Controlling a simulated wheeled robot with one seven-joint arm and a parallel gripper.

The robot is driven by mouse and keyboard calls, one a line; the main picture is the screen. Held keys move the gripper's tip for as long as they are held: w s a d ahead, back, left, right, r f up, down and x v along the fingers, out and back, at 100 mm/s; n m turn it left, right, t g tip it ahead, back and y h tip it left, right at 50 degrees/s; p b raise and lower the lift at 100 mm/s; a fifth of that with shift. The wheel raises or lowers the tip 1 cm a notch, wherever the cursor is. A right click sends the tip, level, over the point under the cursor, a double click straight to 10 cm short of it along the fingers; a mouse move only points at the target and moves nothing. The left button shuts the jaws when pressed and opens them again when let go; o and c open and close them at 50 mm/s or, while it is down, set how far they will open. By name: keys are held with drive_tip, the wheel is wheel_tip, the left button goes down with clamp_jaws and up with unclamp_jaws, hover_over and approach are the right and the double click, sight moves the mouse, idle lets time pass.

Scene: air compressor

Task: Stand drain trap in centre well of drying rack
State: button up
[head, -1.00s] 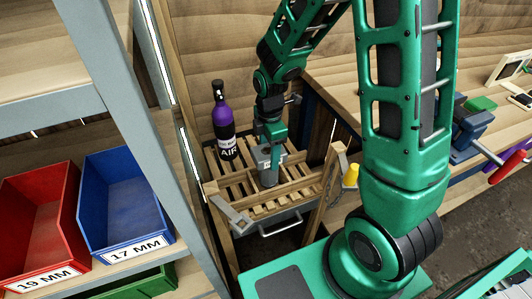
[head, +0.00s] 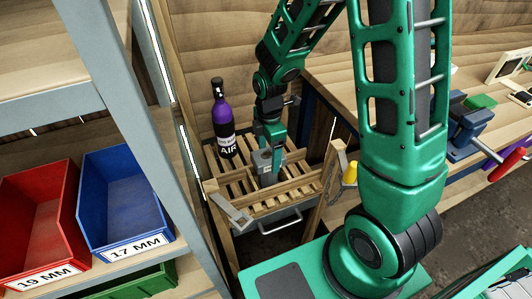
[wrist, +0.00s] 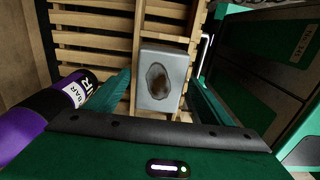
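The drain trap appears to be the grey block with a dark oval hollow in its top, seen in the wrist view (wrist: 175,103) and in the head view (head: 261,161). It looks upright at the slatted wooden drying rack (head: 262,212), partly behind the front rail. My gripper (head: 271,150) points down over it. In the wrist view one green finger is on each side of the trap, close to its walls; I cannot tell whether they touch. The trap's underside is hidden, so I cannot tell whether it rests in the centre well.
A purple and black bottle (head: 222,118) stands at the back left of the rack. A shelf with a red bin (head: 38,220) and a blue bin (head: 122,200) is at the left. A workbench with a blue vise (head: 470,130) is at the right.

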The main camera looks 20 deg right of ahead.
wheel_tip(320, 180, up, 13)
idle(0.7)
drive_tip(key=s+d+r+m, duration=0.3)
drive_tip(key=s+d+m, duration=0.5)
drive_tip(key=s+m, duration=0.3)
drive_tip(key=s+d+r+m, duration=0.3)
drive_tip(key=s+d+m, duration=0.5)
drive_tip(key=s+m, duration=0.4)
drive_tip(key=shift+s+d+m, duration=0.2)
drive_tip(key=shift+d+m, duration=0.2)
drive_tip(key=shift+m, duration=0.3)
